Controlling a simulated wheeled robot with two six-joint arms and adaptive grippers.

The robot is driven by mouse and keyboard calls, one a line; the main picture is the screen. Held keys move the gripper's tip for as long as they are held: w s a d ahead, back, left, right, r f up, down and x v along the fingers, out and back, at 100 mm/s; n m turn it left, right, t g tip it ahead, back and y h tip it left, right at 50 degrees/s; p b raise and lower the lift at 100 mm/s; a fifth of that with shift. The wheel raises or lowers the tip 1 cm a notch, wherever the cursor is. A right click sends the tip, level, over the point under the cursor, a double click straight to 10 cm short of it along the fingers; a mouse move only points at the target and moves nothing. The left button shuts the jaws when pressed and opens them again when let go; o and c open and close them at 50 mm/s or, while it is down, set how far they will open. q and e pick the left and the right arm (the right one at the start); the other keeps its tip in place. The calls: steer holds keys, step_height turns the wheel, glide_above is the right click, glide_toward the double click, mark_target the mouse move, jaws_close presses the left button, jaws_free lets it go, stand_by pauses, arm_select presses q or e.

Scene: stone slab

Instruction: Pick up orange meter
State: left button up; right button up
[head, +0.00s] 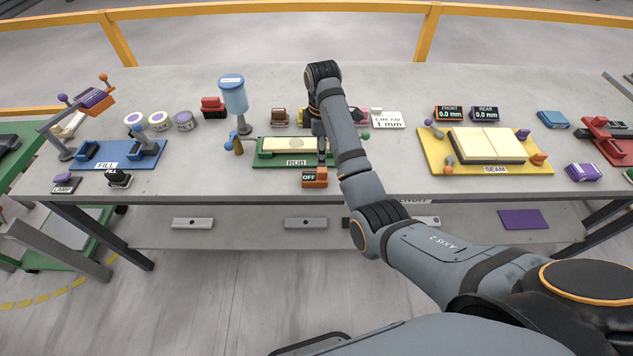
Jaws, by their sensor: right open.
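The orange meter (315,179), a small block with a dark display reading OFF, sits at the front edge of the table, in front of the green RUB station. My right arm reaches in from the lower right, and its gripper (322,158) points down just above and behind the meter. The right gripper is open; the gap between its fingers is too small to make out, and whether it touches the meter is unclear. The arm hides part of the green station's right side. My left gripper is not in view.
The green RUB station (262,160) lies directly behind the meter. The blue FILL station (145,161) stands left, the yellow SEAM station (437,157) right. A blue-topped bottle (234,97) stands behind. Table front is clear between the meter and the black FILL stamp (119,179).

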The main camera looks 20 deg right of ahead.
mark_target(319, 169)
step_height(319, 169, down, 3)
steer(key=shift+w+f+b, duration=0.1)
steer(key=shift+b, duration=0.7)
steer(key=shift+a, duration=0.1)
steer(key=f+b, duration=0.4)
steer(key=f, duration=0.1)
steer(key=shift+s+a, duration=0.25)
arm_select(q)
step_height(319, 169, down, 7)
arm_select(e)
steer(key=shift+w+r, duration=0.1)
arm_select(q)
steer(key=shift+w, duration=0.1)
arm_select(e)
steer(key=shift+c, duration=0.4)
steer(key=shift+r, duration=0.1)
steer(key=shift+c, duration=1.3)
jaws_close()
